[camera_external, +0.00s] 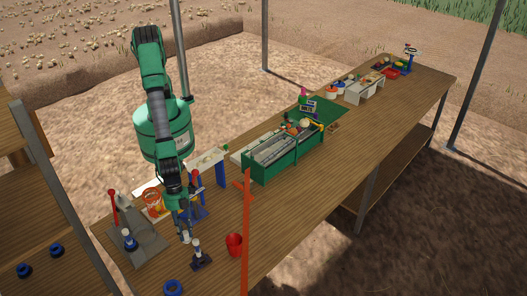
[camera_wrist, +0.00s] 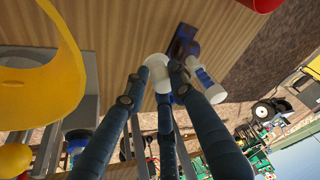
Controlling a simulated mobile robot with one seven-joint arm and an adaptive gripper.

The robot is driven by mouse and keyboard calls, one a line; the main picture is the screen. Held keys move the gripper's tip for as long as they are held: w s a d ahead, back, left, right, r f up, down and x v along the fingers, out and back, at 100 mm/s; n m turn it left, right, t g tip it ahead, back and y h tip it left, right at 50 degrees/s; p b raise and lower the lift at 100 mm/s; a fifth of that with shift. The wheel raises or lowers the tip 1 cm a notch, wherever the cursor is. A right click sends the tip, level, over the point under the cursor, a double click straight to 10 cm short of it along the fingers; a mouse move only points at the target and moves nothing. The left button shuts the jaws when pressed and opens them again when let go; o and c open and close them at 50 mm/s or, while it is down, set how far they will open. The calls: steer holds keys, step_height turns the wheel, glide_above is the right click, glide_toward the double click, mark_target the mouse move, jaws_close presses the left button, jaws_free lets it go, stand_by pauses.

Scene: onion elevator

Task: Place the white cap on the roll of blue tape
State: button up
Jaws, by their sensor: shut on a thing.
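My gripper (camera_external: 186,237) points down over the near part of the wooden table, its dark fingers closed together. In the wrist view, the fingertips (camera_wrist: 162,74) are shut on the white cap (camera_wrist: 156,62), a small round white piece. I cannot make out the tape in the wrist view.
A dark blue stand with a white-and-blue piece (camera_external: 197,250) is close beside my gripper. A red cup (camera_external: 234,244) and an orange post (camera_external: 246,220) stand to the right. A grey fixture (camera_external: 138,240) is left. Two more blue rings (camera_external: 25,270) (camera_external: 56,248) lie at far left.

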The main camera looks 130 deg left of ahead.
steer(key=s+d+m, duration=0.2)
steer(key=s+d, duration=0.1)
steer(key=d, duration=0.4)
steer(key=shift+s+d+r+m+h, duration=0.15)
steer(key=shift+s+r+m+h, duration=0.15)
steer(key=shift+s+r+h, duration=0.1)
steer(key=shift+w+f, duration=0.1)
steer(key=shift+w, duration=0.1)
glide_above(171, 286)
steer(key=shift+f, duration=0.75)
steer(key=shift+f, duration=0.1)
steer(key=shift+f+b, duration=0.45)
steer(key=shift+f, duration=1.15)
steer(key=shift+f, duration=0.1)
steer(key=o, duration=0.9)
